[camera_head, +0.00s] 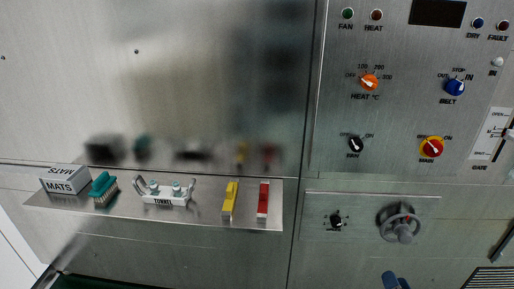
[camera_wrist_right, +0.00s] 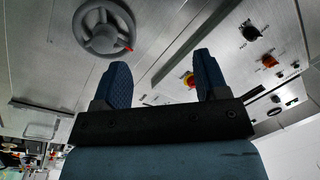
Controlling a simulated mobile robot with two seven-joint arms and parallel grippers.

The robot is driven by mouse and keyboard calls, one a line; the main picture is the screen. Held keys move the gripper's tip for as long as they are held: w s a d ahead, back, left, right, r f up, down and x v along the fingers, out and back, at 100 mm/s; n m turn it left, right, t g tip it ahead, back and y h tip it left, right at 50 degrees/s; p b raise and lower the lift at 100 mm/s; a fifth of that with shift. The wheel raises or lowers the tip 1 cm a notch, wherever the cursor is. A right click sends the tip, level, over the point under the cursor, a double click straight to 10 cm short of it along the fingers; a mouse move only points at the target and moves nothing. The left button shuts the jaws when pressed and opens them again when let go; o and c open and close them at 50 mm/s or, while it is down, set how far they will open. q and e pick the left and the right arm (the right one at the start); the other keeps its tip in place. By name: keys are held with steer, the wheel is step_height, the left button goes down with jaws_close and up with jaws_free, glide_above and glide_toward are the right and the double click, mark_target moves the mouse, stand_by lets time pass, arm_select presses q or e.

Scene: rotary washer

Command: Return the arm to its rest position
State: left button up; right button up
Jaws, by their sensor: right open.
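My right gripper shows in the right wrist view (camera_wrist_right: 162,85), with its two blue fingers spread apart and nothing between them. In the head view only a blue tip of it (camera_head: 395,281) shows at the bottom edge, below the grey handwheel (camera_head: 400,224). The handwheel also shows in the right wrist view (camera_wrist_right: 104,29), at upper left, apart from the fingers. My left gripper is in neither view.
A steel control panel (camera_head: 408,120) with knobs, lamps and a gate slider (camera_head: 496,133) fills the right. A shelf (camera_head: 120,217) at left holds a MATS box (camera_head: 64,181), a teal brush (camera_head: 103,188), a TUNNEL item (camera_head: 165,193), and yellow (camera_head: 230,200) and red (camera_head: 263,199) pieces.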

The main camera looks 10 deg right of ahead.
steer(key=w+d+r+n+y, duration=0.2)
steer(key=d+r+n, duration=0.15)
steer(key=d, duration=0.25)
steer(key=s+a+f+n+g+y, duration=0.1)
steer(key=s+a+f+n+g, duration=0.2)
steer(key=s+a+n+g, duration=0.5)
steer(key=s+a+f+n+g+y, duration=0.1)
steer(key=s+a+f+n+y, duration=0.15)
steer(key=s+a+n, duration=0.85)
steer(key=w+a+m+t, duration=0.1)
steer(key=w+a+m, duration=0.2)
steer(key=a+m, duration=0.9)
arm_select(q)
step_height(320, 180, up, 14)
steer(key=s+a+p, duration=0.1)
steer(key=p, duration=1.8)
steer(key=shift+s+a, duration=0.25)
arm_select(e)
step_height(320, 180, up, 16)
steer(key=a+n, duration=0.1)
steer(key=n, duration=0.1)
steer(key=shift+s+a+t, duration=0.2)
steer(key=shift+s+t, duration=0.1)
steer(key=shift+s, duration=0.15)
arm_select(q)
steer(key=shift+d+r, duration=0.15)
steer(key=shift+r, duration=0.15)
